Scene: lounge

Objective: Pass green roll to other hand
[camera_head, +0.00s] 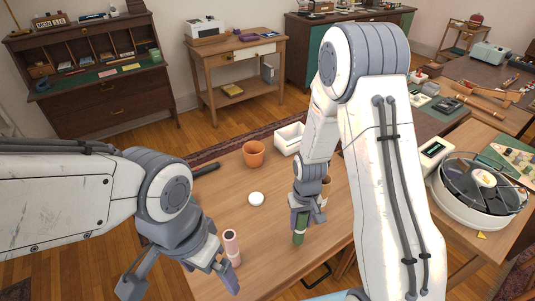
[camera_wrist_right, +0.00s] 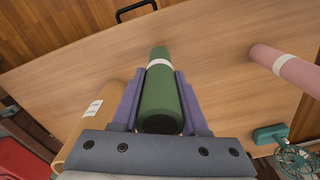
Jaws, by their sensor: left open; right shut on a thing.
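The green roll (camera_head: 299,236) hangs from my right gripper (camera_head: 301,214) over the wooden table. In the right wrist view the green roll (camera_wrist_right: 160,92), with a pale band, sits between the two fingers of the right gripper (camera_wrist_right: 157,82), which is shut on it. My left gripper (camera_head: 180,287) is open at the lower left of the head view, its fingers spread wide and no roll between them. It is apart from the green roll. A pink roll (camera_head: 232,246) stands by its right finger; it also shows in the right wrist view (camera_wrist_right: 288,67).
On the table (camera_head: 225,190) are a terracotta pot (camera_head: 253,153), a white bin (camera_head: 289,138), a white round object (camera_head: 256,198) and a dark object (camera_head: 206,168). A tan roll (camera_wrist_right: 88,115) is close beside the right gripper. The table between the grippers is mostly clear.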

